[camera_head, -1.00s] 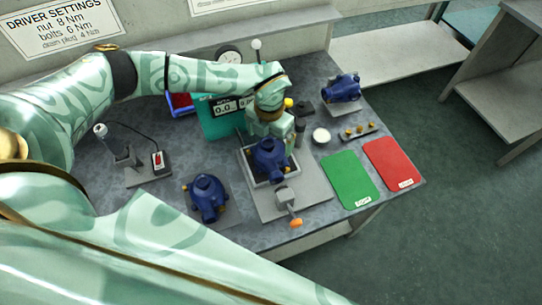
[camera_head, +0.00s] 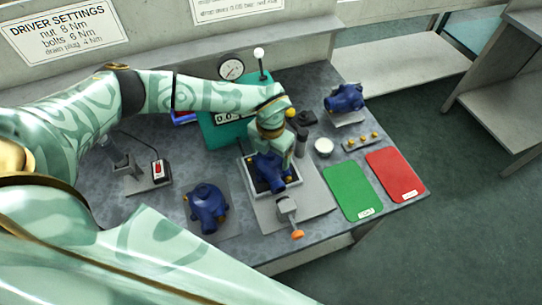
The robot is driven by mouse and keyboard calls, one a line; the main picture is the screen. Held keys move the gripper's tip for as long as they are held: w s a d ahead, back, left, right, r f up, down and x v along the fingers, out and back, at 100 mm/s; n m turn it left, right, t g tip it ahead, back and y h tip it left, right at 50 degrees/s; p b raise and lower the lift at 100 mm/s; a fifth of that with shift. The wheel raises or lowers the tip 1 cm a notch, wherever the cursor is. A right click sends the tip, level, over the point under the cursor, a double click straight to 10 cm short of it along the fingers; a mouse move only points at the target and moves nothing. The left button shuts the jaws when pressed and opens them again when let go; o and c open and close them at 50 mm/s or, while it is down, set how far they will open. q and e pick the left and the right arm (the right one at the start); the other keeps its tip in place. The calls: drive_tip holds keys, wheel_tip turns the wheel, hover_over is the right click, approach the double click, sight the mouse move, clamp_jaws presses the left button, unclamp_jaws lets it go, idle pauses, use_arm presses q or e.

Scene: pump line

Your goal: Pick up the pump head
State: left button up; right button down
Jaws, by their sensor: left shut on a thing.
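A dark blue pump head (camera_head: 273,174) is at the square grey fixture (camera_head: 246,178) in the middle of the bench. My left gripper (camera_head: 270,150) comes down on it from above and is shut on it. The fingertips are largely hidden by the wrist and the blue body. Dark inner floor of the fixture shows beside the pump head; I cannot tell whether it is clear of the fixture. My right gripper is not in view.
Other blue pump parts stand at the front left (camera_head: 207,207) and back right (camera_head: 345,98). A clamp with an orange knob (camera_head: 297,234) is in front of the fixture. A green mat (camera_head: 352,190) and a red mat (camera_head: 396,173) lie right. A teal gauge unit (camera_head: 217,134) stands behind.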

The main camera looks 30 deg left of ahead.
sight(271, 160)
use_arm(q)
drive_tip(key=r, duration=0.1)
drive_tip(key=r+p, duration=0.1)
drive_tip(key=r, duration=0.2)
drive_tip(key=shift+s+d, duration=0.15)
drive_tip(key=shift+s, duration=0.15)
drive_tip(key=s+d+r+p, duration=0.4)
drive_tip(key=s+r+p, duration=0.4)
drive_tip(key=s+r, duration=0.4)
drive_tip(key=shift+s+d+r, duration=0.15)
drive_tip(key=shift+s+r, duration=0.2)
drive_tip(key=shift+r, duration=1.05)
